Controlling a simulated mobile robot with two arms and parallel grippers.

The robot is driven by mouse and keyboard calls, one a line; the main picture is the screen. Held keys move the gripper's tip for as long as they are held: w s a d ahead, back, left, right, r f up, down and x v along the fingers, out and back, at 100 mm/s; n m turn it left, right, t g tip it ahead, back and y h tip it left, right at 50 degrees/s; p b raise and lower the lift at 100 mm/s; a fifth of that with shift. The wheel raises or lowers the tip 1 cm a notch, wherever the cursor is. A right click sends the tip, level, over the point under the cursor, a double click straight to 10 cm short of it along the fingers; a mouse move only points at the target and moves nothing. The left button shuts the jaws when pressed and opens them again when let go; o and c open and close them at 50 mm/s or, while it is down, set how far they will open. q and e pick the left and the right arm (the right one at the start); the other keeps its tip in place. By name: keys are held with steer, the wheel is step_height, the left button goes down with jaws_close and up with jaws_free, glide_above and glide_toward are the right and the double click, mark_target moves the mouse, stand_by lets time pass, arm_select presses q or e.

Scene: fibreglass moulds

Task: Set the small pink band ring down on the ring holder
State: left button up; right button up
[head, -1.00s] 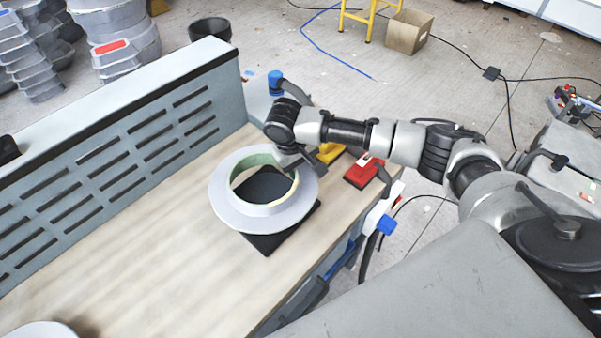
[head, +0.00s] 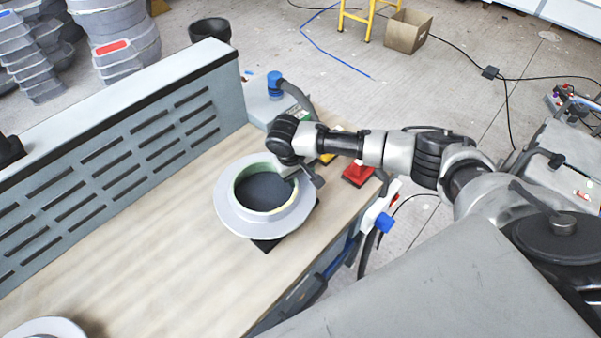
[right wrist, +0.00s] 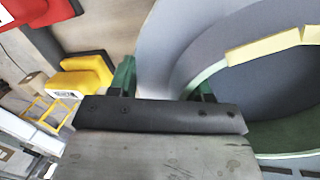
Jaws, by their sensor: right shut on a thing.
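A grey flanged ring (head: 228,207) with a pale green inner wall is at the far end of the bench; no pink shows on it. My right gripper (head: 293,174) is shut on its right rim. In the right wrist view, the gripper's green-padded fingers (right wrist: 164,84) are either side of the grey ring wall (right wrist: 190,35), beside a yellow strip inside it. A black square base (head: 266,245), perhaps the ring holder, shows below the ring's front edge. Dark grey fills the ring's opening. I cannot tell whether ring and base touch. My left gripper is not seen.
A yellow block (head: 329,158) and a red block (head: 358,173) lie right of the ring, near my right arm. A slotted grey panel (head: 130,150) borders the bench's left side. A pale round part (head: 45,330) is at bottom left.

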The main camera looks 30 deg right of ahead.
steer(key=o, duration=1.2)
steer(key=shift+s+f, duration=0.55)
steer(key=shift+f, duration=0.25)
steer(key=shift+c, duration=0.2)
steer(key=shift+a, duration=0.1)
steer(key=r, duration=0.1)
steer(key=w+r, duration=0.1)
steer(key=r, duration=0.1)
steer(key=a+r+b, duration=0.1)
steer(key=shift+w+r, duration=0.15)
steer(key=shift+w, duration=0.1)
steer(key=b+v, duration=0.1)
steer(key=v, duration=0.6)
steer(key=shift+s+r, duration=0.2)
steer(key=shift+r, duration=0.05)
steer(key=shift+v, duration=0.75)
steer(key=shift+w+d, duration=0.1)
steer(key=shift+d, duration=0.05)
